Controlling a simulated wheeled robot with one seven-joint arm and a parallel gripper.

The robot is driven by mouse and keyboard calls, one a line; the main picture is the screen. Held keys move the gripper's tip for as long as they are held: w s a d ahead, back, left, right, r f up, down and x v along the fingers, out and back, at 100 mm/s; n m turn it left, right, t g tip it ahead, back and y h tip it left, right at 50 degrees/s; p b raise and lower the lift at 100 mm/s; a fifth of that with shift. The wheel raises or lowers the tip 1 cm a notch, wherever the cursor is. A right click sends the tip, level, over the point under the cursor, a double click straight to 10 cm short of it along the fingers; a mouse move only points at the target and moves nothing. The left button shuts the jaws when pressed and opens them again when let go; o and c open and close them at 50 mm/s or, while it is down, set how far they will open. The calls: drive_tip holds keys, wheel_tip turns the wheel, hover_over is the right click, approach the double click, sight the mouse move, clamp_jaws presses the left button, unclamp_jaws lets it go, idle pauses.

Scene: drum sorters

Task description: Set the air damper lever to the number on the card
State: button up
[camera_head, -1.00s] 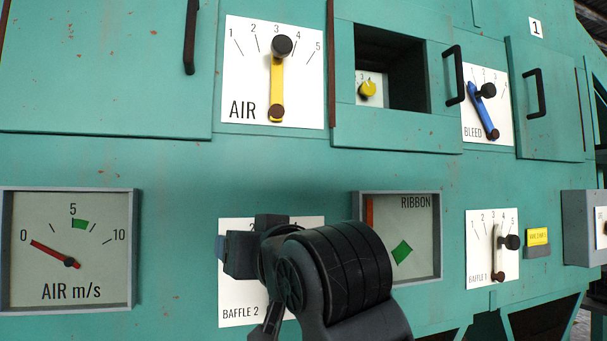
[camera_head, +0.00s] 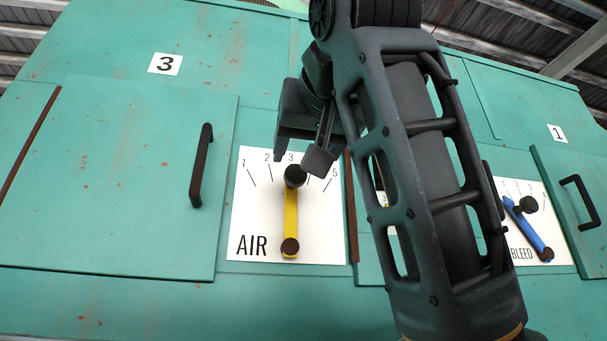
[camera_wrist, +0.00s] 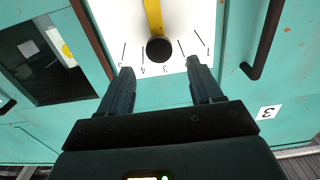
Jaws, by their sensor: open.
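The air damper lever (camera_head: 290,215) is a yellow bar on a white AIR plate (camera_head: 258,215) marked 1 to 5. Its dark round knob (camera_head: 296,176) is at the top, close to the 3 mark. My gripper (camera_head: 299,158) is just above the knob, and the 4 is hidden near it. In the wrist view the plate appears upside down. There, the knob (camera_wrist: 159,48) lies between and just beyond the open fingertips of my gripper (camera_wrist: 160,66). I see nothing held. No instruction card is readable in the current views.
A door with a dark handle (camera_head: 201,165) is left of the AIR plate. A blue BLEED lever (camera_head: 528,228) is on the right, partly behind my arm. An open recess (camera_wrist: 45,45) shows in the wrist view. A number 3 label (camera_head: 165,64) is above left.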

sight(296, 171)
drive_tip(key=p+x, duration=0.2)
drive_tip(key=x, duration=0.5)
drive_tip(key=shift+w+f, duration=0.1)
drive_tip(key=shift+w, duration=0.15)
drive_tip(key=shift+c, duration=0.4)
clamp_jaws()
